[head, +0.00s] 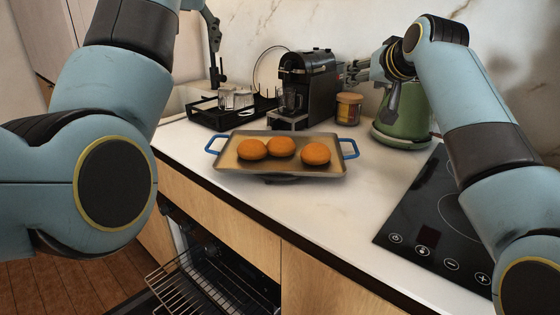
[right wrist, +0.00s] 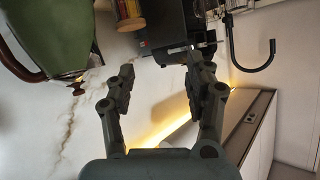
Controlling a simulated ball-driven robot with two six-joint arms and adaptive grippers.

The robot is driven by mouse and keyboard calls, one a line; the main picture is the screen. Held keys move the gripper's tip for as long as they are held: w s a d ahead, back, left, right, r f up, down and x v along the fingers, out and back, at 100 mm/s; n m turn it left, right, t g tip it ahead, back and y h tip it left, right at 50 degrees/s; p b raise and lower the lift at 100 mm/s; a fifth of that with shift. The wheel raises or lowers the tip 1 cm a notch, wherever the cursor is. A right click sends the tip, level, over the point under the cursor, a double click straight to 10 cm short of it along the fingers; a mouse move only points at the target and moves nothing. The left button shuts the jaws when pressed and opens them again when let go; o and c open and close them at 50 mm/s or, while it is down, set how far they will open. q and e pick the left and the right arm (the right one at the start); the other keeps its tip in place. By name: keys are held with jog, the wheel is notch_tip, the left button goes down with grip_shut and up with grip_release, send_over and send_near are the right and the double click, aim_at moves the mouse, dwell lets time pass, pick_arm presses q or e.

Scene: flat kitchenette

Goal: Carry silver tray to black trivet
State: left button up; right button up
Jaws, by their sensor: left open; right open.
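My right gripper (head: 358,72) is open and empty behind the tray, by the coffee machine and kettle. Its spread fingers (right wrist: 158,82) show in the right wrist view.
A black coffee machine (head: 306,82) and a black rack (head: 215,118) stand behind the tray. A jar (head: 348,110) and green kettle (head: 403,120) stand back right. A black hob (head: 425,215) lies right. The oven below is open, its wire rack (head: 215,285) showing.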

jog(key=shift+o, duration=1.3)
jog(key=v, duration=1.2)
jog(key=shift+f, duration=0.1)
